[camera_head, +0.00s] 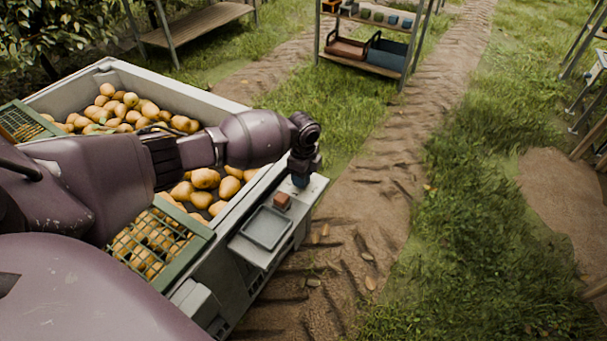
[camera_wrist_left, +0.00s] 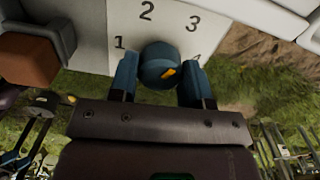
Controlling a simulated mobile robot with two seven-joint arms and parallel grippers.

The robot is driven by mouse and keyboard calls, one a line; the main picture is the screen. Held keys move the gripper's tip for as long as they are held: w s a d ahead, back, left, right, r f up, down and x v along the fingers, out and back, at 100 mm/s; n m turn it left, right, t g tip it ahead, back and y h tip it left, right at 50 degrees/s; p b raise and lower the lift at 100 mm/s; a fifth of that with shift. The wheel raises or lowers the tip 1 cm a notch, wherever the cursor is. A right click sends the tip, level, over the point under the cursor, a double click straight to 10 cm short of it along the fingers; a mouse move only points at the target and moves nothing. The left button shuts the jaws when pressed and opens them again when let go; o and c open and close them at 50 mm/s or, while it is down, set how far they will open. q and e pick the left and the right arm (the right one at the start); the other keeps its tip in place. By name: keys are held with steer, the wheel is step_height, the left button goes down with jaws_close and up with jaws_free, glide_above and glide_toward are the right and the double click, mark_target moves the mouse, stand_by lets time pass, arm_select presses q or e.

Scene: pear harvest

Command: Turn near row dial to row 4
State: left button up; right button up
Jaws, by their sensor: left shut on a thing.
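The row dial (camera_wrist_left: 157,62) is a round dark blue knob with a yellow mark on its lower right part in the left wrist view. It sits on a pale panel (camera_wrist_left: 92,30) with the digits 1, 2 and 3 around it; a further digit low on the right is partly covered. My left gripper (camera_wrist_left: 160,78) is shut on the dial, one blue finger on each side. In the head view my left gripper (camera_head: 301,164) points down at the dial (camera_head: 300,181) on the corner of the crate's side panel. My right gripper is not in view.
A small orange-brown block (camera_head: 282,200) and a grey tray (camera_head: 265,228) are beside the dial. A large pale bin (camera_head: 105,66) holds many pears under my arm. A shelf rack (camera_head: 365,58) stands at the back. Grass and a dirt track lie to the right.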

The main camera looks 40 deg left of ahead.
arm_select(q)
steer(key=m, duration=0.5)
steer(key=shift+f+m+b, duration=0.15)
steer(key=shift+m+b, duration=0.15)
steer(key=shift+b, duration=0.1)
steer(key=m, duration=0.2)
steer(key=shift+s+m, duration=0.1)
steer(key=shift+m, duration=0.3)
steer(key=m+b, duration=0.1)
steer(key=m, duration=0.2)
steer(key=shift+m, duration=0.9)
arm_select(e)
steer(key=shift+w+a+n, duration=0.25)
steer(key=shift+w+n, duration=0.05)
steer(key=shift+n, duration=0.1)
arm_select(q)
steer(key=shift+m, duration=0.3)
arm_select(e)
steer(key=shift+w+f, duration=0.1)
arm_select(q)
steer(key=o, duration=0.9)
steer(key=shift+o, duration=0.2)
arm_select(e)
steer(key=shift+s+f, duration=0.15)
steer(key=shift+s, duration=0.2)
arm_select(q)
steer(key=shift+r, duration=0.25)
